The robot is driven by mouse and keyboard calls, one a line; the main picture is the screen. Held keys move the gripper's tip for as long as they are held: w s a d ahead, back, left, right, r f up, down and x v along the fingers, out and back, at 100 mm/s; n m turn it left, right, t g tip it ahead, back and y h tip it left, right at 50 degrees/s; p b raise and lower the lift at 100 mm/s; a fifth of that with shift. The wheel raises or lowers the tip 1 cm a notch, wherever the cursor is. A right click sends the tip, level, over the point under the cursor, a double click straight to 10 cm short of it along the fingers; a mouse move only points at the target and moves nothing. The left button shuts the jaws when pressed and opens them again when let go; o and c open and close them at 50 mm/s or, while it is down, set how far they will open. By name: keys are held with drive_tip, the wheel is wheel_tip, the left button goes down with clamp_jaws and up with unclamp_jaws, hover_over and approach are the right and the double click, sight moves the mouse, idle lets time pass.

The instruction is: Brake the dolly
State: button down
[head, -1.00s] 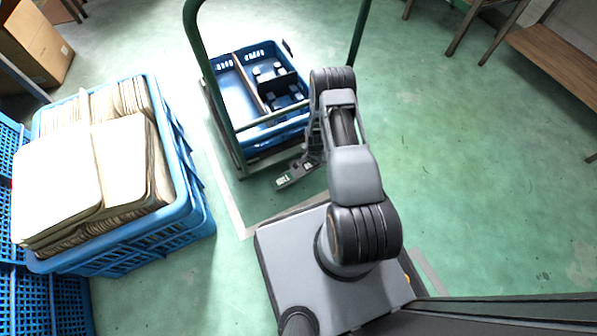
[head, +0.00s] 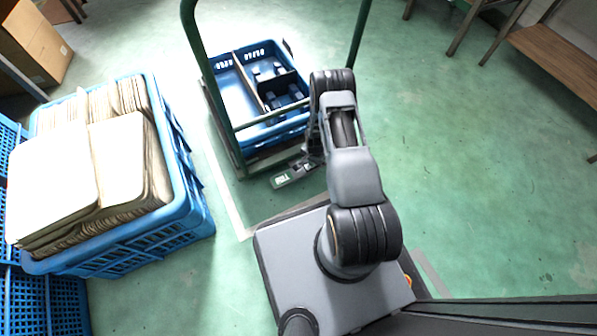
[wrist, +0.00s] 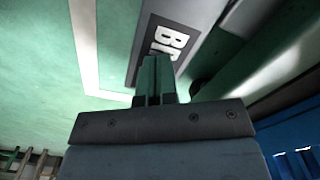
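The dolly (head: 238,160) stands in front of me with a green tubular handle (head: 197,45) and a blue divided crate (head: 262,130) on its deck. A grey brake pedal (head: 293,174) sticks out from its near edge. In the wrist view the pedal (wrist: 144,42) shows a dark label with white letters beginning "BR". My gripper (wrist: 155,62) has its two greenish fingers together, with nothing seen between them. The fingertips overlap the pedal's label in the wrist view; I cannot tell whether they touch it. In the head view my arm mostly hides the gripper.
A blue crate (head: 190,215) piled with tan flat stacks (head: 130,160) stands at the left. A cardboard box (head: 30,45) is at the far left, and a wooden bench (head: 555,50) at the upper right. The green floor on the right is clear.

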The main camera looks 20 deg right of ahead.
drive_tip(key=shift+f+b, duration=0.4)
drive_tip(key=shift+f, duration=0.15)
drive_tip(key=shift+r, duration=0.2)
drive_tip(key=shift+r+p, duration=2.5)
drive_tip(key=shift+r, duration=0.9)
